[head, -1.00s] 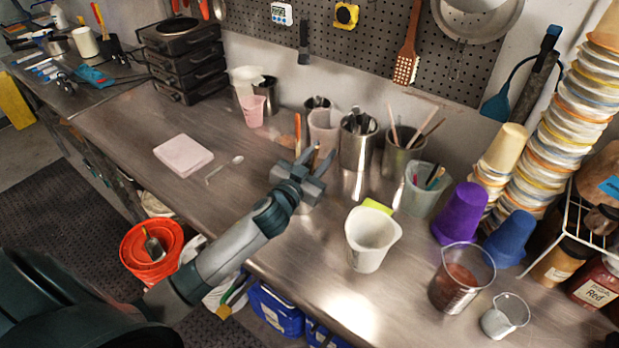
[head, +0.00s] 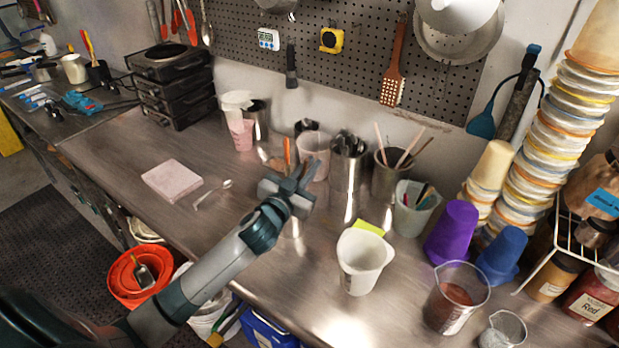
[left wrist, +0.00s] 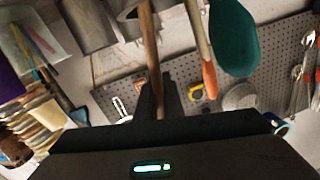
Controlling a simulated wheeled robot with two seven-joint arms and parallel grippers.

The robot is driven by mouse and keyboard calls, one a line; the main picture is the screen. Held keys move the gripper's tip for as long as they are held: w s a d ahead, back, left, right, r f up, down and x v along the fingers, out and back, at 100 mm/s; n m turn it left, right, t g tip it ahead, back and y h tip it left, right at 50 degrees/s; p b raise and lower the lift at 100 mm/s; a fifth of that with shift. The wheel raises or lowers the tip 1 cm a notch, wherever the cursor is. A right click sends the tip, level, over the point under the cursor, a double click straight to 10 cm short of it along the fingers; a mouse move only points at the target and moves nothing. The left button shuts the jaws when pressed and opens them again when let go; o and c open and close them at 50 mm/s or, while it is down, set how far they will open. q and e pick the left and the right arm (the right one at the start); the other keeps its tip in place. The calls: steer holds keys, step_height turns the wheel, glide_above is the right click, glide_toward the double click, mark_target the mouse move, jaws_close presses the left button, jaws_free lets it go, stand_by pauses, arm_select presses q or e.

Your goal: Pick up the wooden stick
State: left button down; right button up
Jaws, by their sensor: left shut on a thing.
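The wooden stick (left wrist: 150,45) is a thin, light brown rod. In the left wrist view it runs from the top edge down between the fingers of my left gripper (left wrist: 157,98), which is shut on it. In the head view my left gripper (head: 301,174) is over the back middle of the bench, in front of the utensil containers. There I cannot make out the held stick clearly, and its lower end is hidden. My right gripper is not in view.
A steel cup (head: 349,165) and a container with pale sticks (head: 392,178) stand right of the gripper. A white pitcher (head: 364,262) is in front. Stacked tubs (head: 548,150) are at the right.

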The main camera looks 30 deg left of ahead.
arm_select(q)
step_height(320, 180, up, 7)
steer(key=b, duration=0.1)
stand_by(0.7)
step_height(320, 180, up, 5)
steer(key=p, duration=0.4)
steer(key=shift+f, duration=0.15)
steer(key=shift+d, duration=0.15)
